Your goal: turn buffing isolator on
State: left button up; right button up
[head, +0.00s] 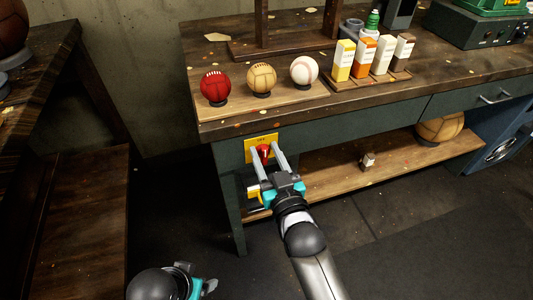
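The buffing isolator is a yellow plate (262,141) with a red rotary knob (264,151) on the front of the green bench, near its left corner. My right gripper (268,153) reaches up to it from below. Its two long grey fingers are spread, one on each side of the red knob, with a gap visible at least on the right. Whether a finger touches the knob is unclear. The fingers hide part of the plate and knob. My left gripper (196,284) is low at the bottom left, far from the isolator, its fingers hardly visible.
The wooden bench top (300,108) overhangs just above the isolator. A red ball (215,86), a tan ball (261,79) and a white ball (304,71) stand on it. A lower shelf (330,185) lies behind my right arm. Another bench (40,85) stands at left.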

grip_shut()
jog(key=shift+f, duration=0.1)
